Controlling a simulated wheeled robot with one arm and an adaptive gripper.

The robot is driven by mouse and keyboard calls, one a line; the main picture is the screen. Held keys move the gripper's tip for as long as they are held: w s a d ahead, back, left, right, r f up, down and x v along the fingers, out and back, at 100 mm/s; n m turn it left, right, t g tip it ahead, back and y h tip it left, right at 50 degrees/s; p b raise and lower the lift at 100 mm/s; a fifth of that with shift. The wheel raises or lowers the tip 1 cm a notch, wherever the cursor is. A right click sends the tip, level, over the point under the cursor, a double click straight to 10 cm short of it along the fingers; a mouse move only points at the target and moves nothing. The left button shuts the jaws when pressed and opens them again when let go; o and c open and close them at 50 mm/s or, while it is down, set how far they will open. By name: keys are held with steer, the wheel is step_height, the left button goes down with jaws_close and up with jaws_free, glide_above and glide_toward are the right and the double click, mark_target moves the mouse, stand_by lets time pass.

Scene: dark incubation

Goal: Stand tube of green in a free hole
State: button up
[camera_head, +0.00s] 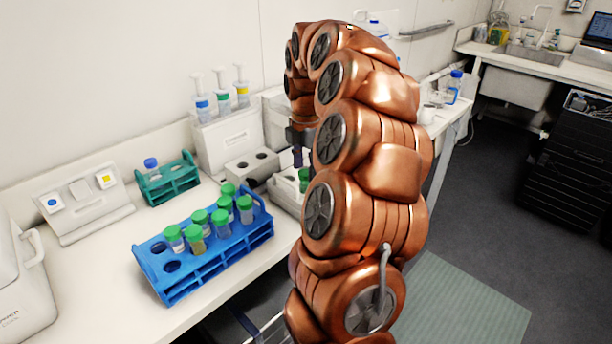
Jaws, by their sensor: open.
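A tube with a green cap (304,175) stands in a white holder (284,196), partly hidden behind my arm; I cannot tell what it contains. My gripper (298,157) is small and dark in the view, pointing down just above and beside that tube. It is open, though its fingers are mostly hidden by my arm. A blue rack (215,265) in front holds several green-capped tubes upright. One of them holds an olive-yellow content (195,242). Empty holes (171,267) show at the rack's left end.
A small teal rack (171,184) with one blue-capped tube stands behind the blue rack. A white panel with blue and yellow buttons (83,206) is at left. A pipette stand (226,138) and a white block with dark holes (252,166) are at the back. Bare bench lies at front left.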

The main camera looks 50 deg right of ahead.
step_height(320, 180, up, 9)
steer(key=b, duration=0.1)
stand_by(0.5)
steer(key=shift+r, duration=0.1)
steer(key=s+a+f+m, duration=0.2)
steer(key=a+m, duration=0.1)
steer(key=a, duration=0.8)
steer(key=s+a+f+m, duration=0.1)
steer(key=s+a+m, duration=0.15)
steer(key=a, duration=0.75)
steer(key=s+a+f+m+g, duration=0.1)
steer(key=s+a+f+m, duration=0.4)
steer(key=s, duration=0.4)
steer(key=s+a+f+m, duration=0.5)
steer(key=s+a+f, duration=0.1)
steer(key=s, duration=0.4)
steer(key=shift+a+f+g, duration=0.25)
steer(key=shift+f+g, duration=0.15)
steer(key=shift+f, duration=0.1)
steer(key=shift+s+r, duration=0.1)
